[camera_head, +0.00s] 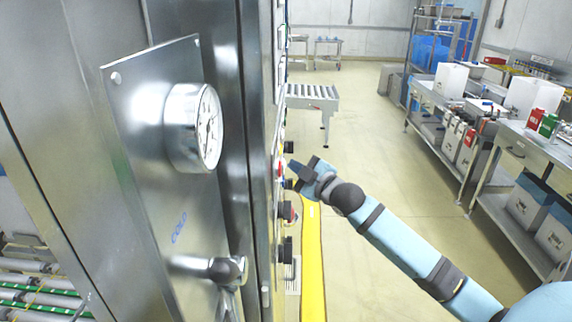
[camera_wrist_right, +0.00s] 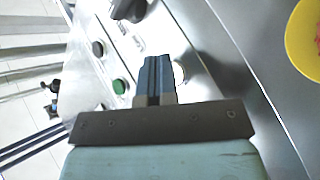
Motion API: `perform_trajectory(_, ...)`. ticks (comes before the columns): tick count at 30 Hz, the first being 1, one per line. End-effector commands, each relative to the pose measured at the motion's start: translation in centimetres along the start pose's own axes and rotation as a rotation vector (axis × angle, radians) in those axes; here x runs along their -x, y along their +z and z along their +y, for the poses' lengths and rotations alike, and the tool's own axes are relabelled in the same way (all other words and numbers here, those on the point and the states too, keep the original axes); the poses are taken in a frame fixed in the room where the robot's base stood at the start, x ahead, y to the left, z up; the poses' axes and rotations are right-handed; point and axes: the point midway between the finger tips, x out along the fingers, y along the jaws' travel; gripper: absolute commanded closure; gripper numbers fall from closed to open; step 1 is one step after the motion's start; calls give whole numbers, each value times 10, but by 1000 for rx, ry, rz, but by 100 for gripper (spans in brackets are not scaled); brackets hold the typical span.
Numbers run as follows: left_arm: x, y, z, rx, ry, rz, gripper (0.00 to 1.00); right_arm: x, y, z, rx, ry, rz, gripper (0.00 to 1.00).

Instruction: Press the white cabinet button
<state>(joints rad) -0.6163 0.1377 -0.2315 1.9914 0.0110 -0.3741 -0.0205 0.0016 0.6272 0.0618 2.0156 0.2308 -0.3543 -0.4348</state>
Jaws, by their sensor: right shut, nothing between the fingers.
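The steel cabinet (camera_head: 150,130) fills the left of the head view, and its control panel is seen nearly edge-on. My right gripper (camera_head: 304,172) is shut and empty, right beside that panel. In the right wrist view the gripper's closed fingers (camera_wrist_right: 157,72) point at the panel (camera_wrist_right: 80,78). A pale round button (camera_wrist_right: 180,72), which looks like the white one, shows just right of the fingertips and is partly hidden by them. I cannot tell if they touch it. A green button (camera_wrist_right: 119,86) and a black button (camera_wrist_right: 97,48) lie left of the fingers. My left gripper is not in view.
A black knob (camera_wrist_right: 130,9) and a yellow round part with a red centre (camera_wrist_right: 305,42) are also on the cabinet. A pressure gauge (camera_head: 195,128) and a handle (camera_head: 215,268) stick out nearer me. Benches (camera_head: 490,130) stand at right; the floor between is clear.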

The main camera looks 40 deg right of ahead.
Motion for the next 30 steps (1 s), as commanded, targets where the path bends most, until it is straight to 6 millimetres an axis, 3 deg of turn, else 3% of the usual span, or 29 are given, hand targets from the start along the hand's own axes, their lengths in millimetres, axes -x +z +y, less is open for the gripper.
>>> perform_trajectory(30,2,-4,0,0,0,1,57,11,7,7,0,0,1,100)
